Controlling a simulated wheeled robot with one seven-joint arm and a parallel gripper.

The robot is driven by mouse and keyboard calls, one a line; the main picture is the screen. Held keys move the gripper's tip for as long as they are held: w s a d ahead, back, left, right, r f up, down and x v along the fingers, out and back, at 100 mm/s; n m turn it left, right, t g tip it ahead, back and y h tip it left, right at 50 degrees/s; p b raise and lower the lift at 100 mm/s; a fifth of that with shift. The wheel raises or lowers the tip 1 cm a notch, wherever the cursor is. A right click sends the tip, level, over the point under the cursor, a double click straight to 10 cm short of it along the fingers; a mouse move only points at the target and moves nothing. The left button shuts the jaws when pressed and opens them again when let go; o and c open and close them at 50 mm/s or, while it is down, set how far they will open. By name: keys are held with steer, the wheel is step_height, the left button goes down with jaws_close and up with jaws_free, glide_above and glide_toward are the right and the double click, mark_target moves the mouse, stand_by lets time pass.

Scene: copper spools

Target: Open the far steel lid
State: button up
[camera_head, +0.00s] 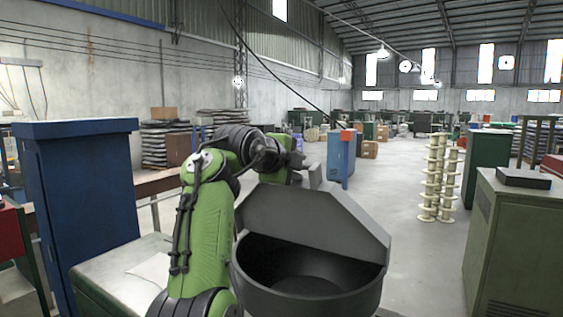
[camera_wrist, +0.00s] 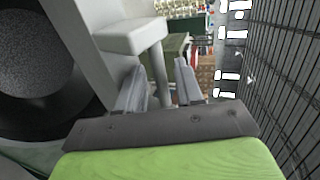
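A dark round pot (camera_head: 262,284) stands in front of me in the head view, its mouth uncovered and its inside visible. The grey steel lid (camera_head: 310,220) is raised and tilted up at the pot's far side. Its handle (camera_head: 316,173) sticks up behind the lid's top edge. My gripper (camera_head: 299,163) is at the far side of the lid, partly hidden in the head view. In the wrist view, my gripper (camera_wrist: 160,66) has its two fingers apart, with the grey handle (camera_wrist: 132,36) and its post between or just beyond them; contact is unclear. The pot (camera_wrist: 35,75) shows at left.
A tall blue cabinet (camera_head: 85,190) and a pale-topped bench (camera_head: 125,268) stand at left. A green cabinet (camera_head: 515,235) stands at right. Stacked spools (camera_head: 438,178) stand farther back. The floor (camera_head: 408,210) between the pot and the spools is clear.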

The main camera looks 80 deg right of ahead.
steer(key=v, duration=1.4)
steer(key=shift+a, duration=0.35)
steer(key=shift+r, duration=0.1)
steer(key=shift+c, duration=0.5)
